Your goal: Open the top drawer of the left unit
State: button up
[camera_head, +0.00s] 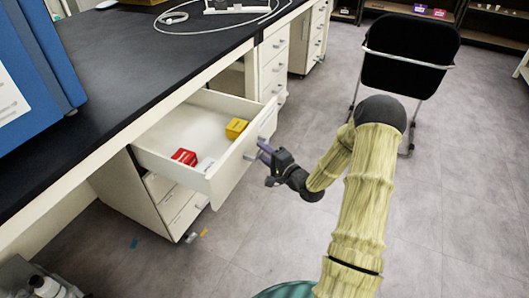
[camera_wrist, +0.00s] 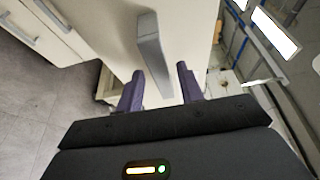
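The top drawer (camera_head: 228,178) of the left unit (camera_head: 165,205) is pulled well out from under the bench top. Inside it lie a red box (camera_head: 184,157), a yellow box (camera_head: 236,128) and a white item (camera_head: 205,165). My gripper (camera_head: 263,151) is just in front of the drawer's front panel, at its handle. In the wrist view, the grey bar handle (camera_wrist: 150,50) runs down toward the space between my two purple fingers (camera_wrist: 158,85). The fingers are apart, with gaps on both sides of the handle. Contact with the handle cannot be told.
A second drawer unit (camera_head: 273,72) stands farther back, its drawers closed. The black bench top (camera_head: 130,60) holds a blue machine (camera_head: 35,75) at left and a white cable (camera_head: 172,18). A black chair (camera_head: 410,52) stands at back right. Grey floor is free around my arm.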

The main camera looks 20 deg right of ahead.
jog(key=shift+d, duration=0.1)
jog(key=p+v, duration=0.3)
jog(key=v, duration=1.4)
jog(key=shift+s+p, duration=0.15)
jog(key=shift+p, duration=0.2)
